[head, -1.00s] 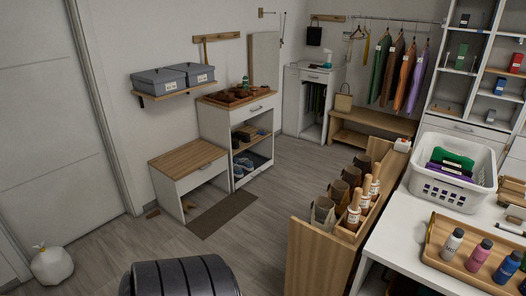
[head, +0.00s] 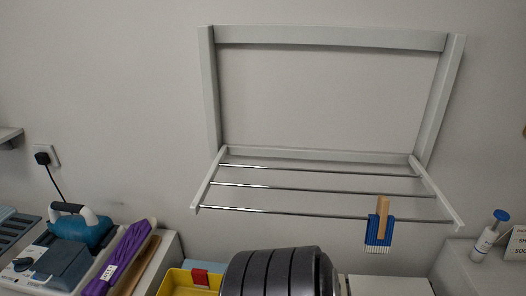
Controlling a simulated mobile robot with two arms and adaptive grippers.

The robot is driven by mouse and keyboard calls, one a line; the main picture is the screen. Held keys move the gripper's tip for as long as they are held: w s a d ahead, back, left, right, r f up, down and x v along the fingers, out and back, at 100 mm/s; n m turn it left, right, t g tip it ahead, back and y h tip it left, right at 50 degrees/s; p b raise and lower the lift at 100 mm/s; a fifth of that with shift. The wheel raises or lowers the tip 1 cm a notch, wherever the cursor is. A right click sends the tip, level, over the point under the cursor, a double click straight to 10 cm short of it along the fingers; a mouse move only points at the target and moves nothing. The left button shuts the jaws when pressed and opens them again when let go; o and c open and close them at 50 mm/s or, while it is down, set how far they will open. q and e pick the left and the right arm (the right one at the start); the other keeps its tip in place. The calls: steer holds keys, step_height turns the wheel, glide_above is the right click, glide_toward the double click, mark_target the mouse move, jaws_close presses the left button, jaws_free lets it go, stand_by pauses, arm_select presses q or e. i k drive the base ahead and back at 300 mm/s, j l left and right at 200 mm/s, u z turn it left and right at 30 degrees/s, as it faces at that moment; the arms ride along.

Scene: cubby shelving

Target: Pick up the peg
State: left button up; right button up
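What looks like a wooden peg (head: 383,213) stands upright at the front rod of a wall-mounted drying rack (head: 330,38), towards its right end. A blue piece with a pale fringed lower edge (head: 379,233) hangs below and behind it; I cannot tell whether the peg grips it. A small red piece (head: 200,277) shows at a yellow bin (head: 174,284) at the bottom; what it is, is unclear. Neither of my grippers is in view.
At lower left, a counter holds a teal iron-like appliance (head: 82,228) and a purple folded item (head: 121,258). A white bottle with a blue top (head: 487,238) stands on a surface at right. The rack's rods (head: 300,188) jut out from the wall. A dark ribbed part of mine covers the bottom middle.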

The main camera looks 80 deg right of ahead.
mark_target(383, 203)
steer(key=k+z, duration=0.15)
steer(key=z, duration=0.3)
steer(key=k+j+z, duration=0.1)
steer(key=z, duration=0.35)
steer(key=k+l+z, duration=0.1)
steer(key=z, duration=0.3)
steer(key=k+l+z, duration=0.1)
steer(key=k+z, duration=0.15)
steer(key=z, duration=0.2)
